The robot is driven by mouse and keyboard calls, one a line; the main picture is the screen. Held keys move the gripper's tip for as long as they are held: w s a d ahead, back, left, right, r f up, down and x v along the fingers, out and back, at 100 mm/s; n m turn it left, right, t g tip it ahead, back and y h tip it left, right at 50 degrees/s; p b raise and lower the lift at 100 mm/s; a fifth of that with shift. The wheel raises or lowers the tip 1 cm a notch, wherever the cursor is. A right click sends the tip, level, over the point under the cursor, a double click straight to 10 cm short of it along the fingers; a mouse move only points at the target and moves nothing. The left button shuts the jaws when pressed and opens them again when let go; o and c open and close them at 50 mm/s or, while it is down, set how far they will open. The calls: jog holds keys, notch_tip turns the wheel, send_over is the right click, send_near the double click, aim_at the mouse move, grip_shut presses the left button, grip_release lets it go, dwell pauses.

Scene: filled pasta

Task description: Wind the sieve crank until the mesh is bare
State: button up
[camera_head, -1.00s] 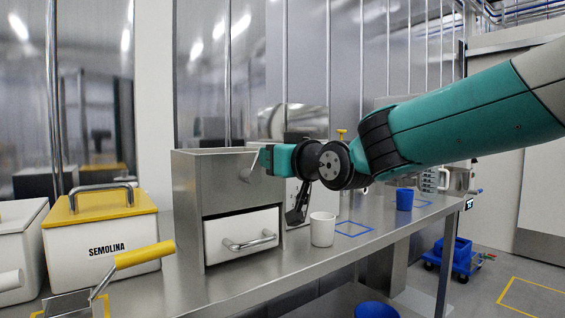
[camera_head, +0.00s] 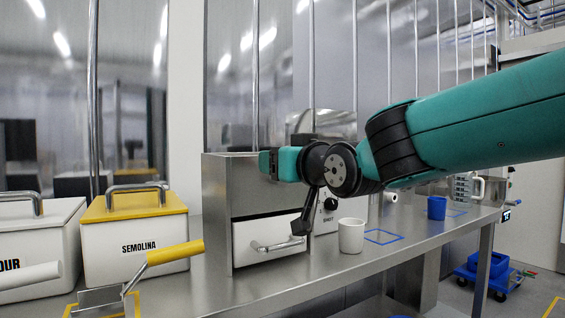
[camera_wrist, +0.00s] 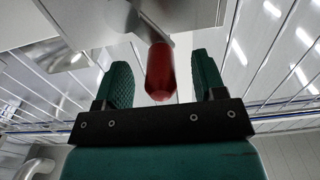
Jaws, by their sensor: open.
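The sieve, a steel box (camera_head: 218,195), stands on the bench with a white-fronted drawer (camera_head: 275,240) shut in its lower half. My gripper (camera_head: 266,164) is at the upper front of the box. In the wrist view, the red crank handle (camera_wrist: 160,78) lies between the two green fingers of my gripper (camera_wrist: 161,64). The fingers are open, with a gap on each side of the handle. A grey metal arm (camera_wrist: 140,28) runs from the handle toward the top. In the head view the crank is hidden behind my gripper, and the mesh does not show.
A yellow-lidded SEMOLINA bin (camera_head: 135,245) and a white flour bin (camera_head: 35,255) stand left. A yellow-handled scoop (camera_head: 172,253) lies in front. A white cup (camera_head: 351,236) stands close right of the sieve; a blue cup (camera_head: 437,208) is farther right. Open bench (camera_head: 300,285) lies in front.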

jog(key=b+v, duration=0.3)
jog(key=v, duration=0.5)
jog(key=shift+s+d, duration=0.15)
jog(key=shift+s, duration=0.15)
jog(key=s+d+f+g+h, duration=0.15)
jog(key=s+f+g, duration=0.25)
jog(key=f, duration=0.5)
jog(key=s+d+f+g+h, duration=0.15)
jog(key=s+f+g, duration=0.25)
jog(key=f, duration=0.5)
jog(key=s+d+f+n+g+h, duration=0.1)
jog(key=s+d+f+g, duration=0.1)
jog(key=s+f+g, duration=0.4)
jog(key=s+d+f+g, duration=0.1)
jog(key=s+d+f, duration=0.2)
jog(key=s, duration=0.5)
notch_tip(320, 180, up, 23)
jog(key=s+p, duration=0.1)
jog(key=p, duration=2.2)
jog(key=shift+s+d+f+g, duration=0.15)
jog(key=shift+s+f+g, duration=0.1)
jog(key=shift+s+g, duration=0.15)
